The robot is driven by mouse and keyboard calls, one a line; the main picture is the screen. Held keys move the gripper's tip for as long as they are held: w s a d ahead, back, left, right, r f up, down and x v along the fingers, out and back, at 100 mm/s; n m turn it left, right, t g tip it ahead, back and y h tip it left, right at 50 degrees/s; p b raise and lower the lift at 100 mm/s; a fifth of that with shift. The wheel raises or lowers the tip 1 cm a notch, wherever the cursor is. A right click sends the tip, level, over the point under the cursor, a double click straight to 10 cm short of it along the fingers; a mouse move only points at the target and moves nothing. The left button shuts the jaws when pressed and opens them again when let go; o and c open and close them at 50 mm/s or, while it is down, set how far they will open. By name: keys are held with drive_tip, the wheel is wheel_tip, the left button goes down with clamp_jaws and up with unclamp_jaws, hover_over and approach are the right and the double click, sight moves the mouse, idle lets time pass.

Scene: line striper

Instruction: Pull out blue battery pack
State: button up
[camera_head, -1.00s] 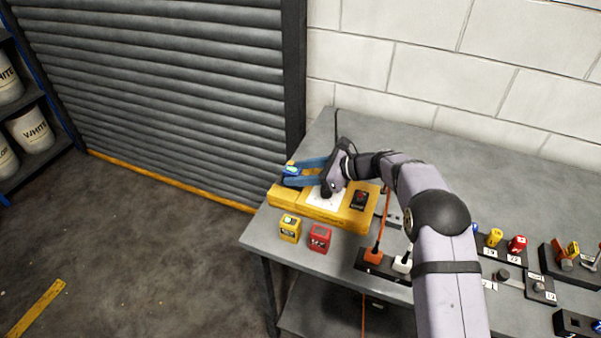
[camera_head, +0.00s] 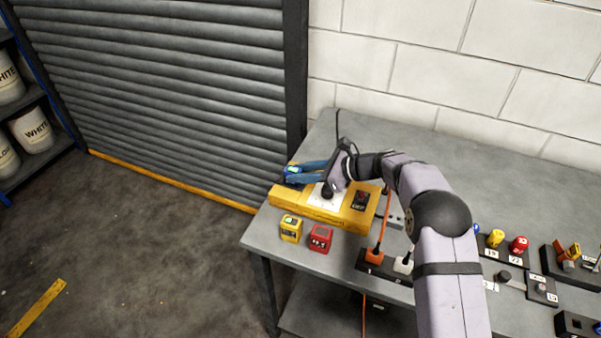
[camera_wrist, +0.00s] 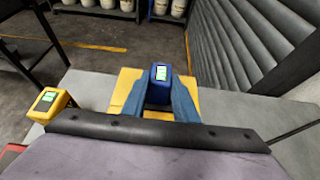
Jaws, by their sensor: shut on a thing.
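The blue battery pack (camera_wrist: 161,74) has a lit green display on its top and stands between my gripper's blue fingers in the wrist view. In the head view it (camera_head: 292,170) is at the left end of the yellow machine (camera_head: 340,209), partly covered by the fingers. My gripper (camera_wrist: 160,92) is shut on the pack, with a finger on each side; it also shows in the head view (camera_head: 296,174), reaching leftward over the machine. The pack's lower part is hidden, so I cannot tell whether it is seated in the machine or clear of it.
A yellow pack (camera_head: 291,228) and a red pack (camera_head: 320,239) stand on the grey bench (camera_head: 275,247) in front of the machine. An orange cable (camera_head: 382,226) runs to a power strip at the right. The shutter is close behind the bench's left end.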

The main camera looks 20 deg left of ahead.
drive_tip(key=shift+r+p, duration=0.45)
drive_tip(key=shift+r, duration=0.4)
idle(0.3)
drive_tip(key=shift+r+p, duration=1.45)
drive_tip(key=shift+r, duration=0.8)
